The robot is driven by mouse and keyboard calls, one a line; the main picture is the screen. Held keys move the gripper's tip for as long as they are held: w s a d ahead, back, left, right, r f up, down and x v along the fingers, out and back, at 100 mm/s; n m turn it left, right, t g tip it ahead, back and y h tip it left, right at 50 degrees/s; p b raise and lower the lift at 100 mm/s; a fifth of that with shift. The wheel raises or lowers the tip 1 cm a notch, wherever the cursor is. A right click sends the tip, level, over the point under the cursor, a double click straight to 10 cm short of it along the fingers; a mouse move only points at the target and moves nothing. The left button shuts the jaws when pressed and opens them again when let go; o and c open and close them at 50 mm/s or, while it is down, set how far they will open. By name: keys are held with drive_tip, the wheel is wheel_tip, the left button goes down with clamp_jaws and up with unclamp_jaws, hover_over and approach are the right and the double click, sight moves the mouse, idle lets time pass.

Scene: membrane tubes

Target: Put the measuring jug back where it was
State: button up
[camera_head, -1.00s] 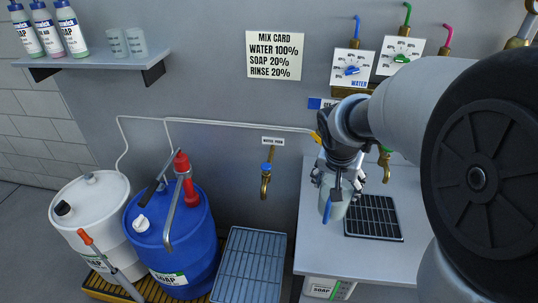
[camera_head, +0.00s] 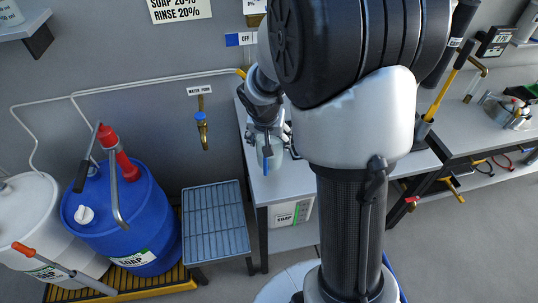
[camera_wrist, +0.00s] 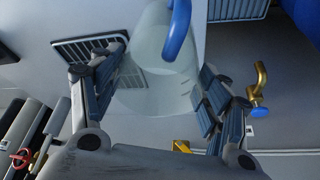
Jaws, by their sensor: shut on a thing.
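The measuring jug (camera_head: 270,155) is a pale, see-through vessel with a blue handle. In the head view it is at the left part of the grey bench (camera_head: 283,187). My gripper (camera_head: 270,135) is around its upper part. In the wrist view the jug (camera_wrist: 150,95) is between the two fingers of my gripper (camera_wrist: 160,75), its blue handle (camera_wrist: 180,32) pointing away from the palm. The gripper is shut on the jug. I cannot tell whether its base touches the bench. My own arm hides much of the bench in the head view.
A slatted metal stand (camera_head: 217,222) is left of the bench, below a wall tap (camera_head: 202,130). A blue drum (camera_head: 135,220) and a white drum (camera_head: 28,205) stand farther left. A soap container (camera_head: 292,213) is under the bench.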

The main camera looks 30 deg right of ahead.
drive_tip(key=shift+f+b, duration=1.05)
drive_tip(key=shift+f, duration=1.75)
drive_tip(key=o, duration=2)
drive_tip(key=shift+c, duration=0.2)
drive_tip(key=p+v, duration=0.4)
drive_tip(key=v, duration=0.8)
drive_tip(key=shift+s+r, duration=0.1)
drive_tip(key=shift+r, duration=0.15)
drive_tip(key=s+a+r+n+y, duration=0.1)
drive_tip(key=s+a+r+n, duration=0.1)
drive_tip(key=s, duration=0.5)
drive_tip(key=s+a+r+n+y, duration=0.1)
drive_tip(key=s+a+r+n, duration=0.2)
drive_tip(key=s+a+r, duration=0.2)
drive_tip(key=s+a+r+n+t, duration=0.1)
drive_tip(key=s+a+r+n, duration=0.1)
drive_tip(key=s, duration=0.7)
drive_tip(key=shift+a+r+n+y, duration=0.3)
drive_tip(key=shift+a+r+y, duration=0.1)
drive_tip(key=shift+a+r, duration=0.45)
